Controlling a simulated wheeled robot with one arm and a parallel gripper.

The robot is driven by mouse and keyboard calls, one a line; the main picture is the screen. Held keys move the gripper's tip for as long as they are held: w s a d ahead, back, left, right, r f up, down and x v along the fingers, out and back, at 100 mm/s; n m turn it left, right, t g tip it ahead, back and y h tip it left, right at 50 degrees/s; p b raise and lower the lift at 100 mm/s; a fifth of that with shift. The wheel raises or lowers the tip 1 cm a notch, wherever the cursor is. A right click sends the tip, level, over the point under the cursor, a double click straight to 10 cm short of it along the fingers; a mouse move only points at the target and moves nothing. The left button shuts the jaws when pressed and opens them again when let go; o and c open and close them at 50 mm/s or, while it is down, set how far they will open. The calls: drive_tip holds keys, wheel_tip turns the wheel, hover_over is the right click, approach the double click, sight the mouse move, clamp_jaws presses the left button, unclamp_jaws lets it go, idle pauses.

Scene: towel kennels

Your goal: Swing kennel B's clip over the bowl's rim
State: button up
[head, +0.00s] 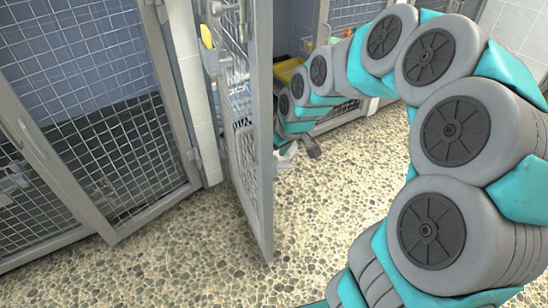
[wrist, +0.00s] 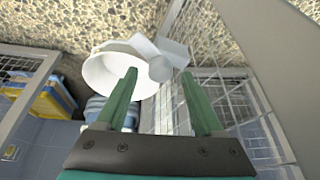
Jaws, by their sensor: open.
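A white round bowl (wrist: 105,74) shows in the wrist view, upper left of centre, beside a mesh panel. A pale clip-like piece (wrist: 160,58) lies at the bowl's right edge; I cannot tell whether it is over the rim or beside it. My gripper (wrist: 158,76) is open, with its two green fingers pointing toward the bowl and clip. The left fingertip overlaps the bowl in the picture, and the clip shows between the fingertips. I cannot tell if they touch. In the head view the bowl and gripper are not clear behind the open door.
An open mesh door (head: 250,130) stands in the middle of the head view, with my arm reaching behind it. A closed mesh kennel front (head: 110,150) is at left. Yellow and blue containers (wrist: 45,98) show in the wrist view. The pebbled floor (head: 190,265) is clear in front.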

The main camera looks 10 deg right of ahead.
drive_tip(key=shift+w+a+f, duration=0.1)
drive_tip(key=shift+w+f, duration=0.1)
drive_tip(key=shift+f, duration=0.45)
clamp_jaws()
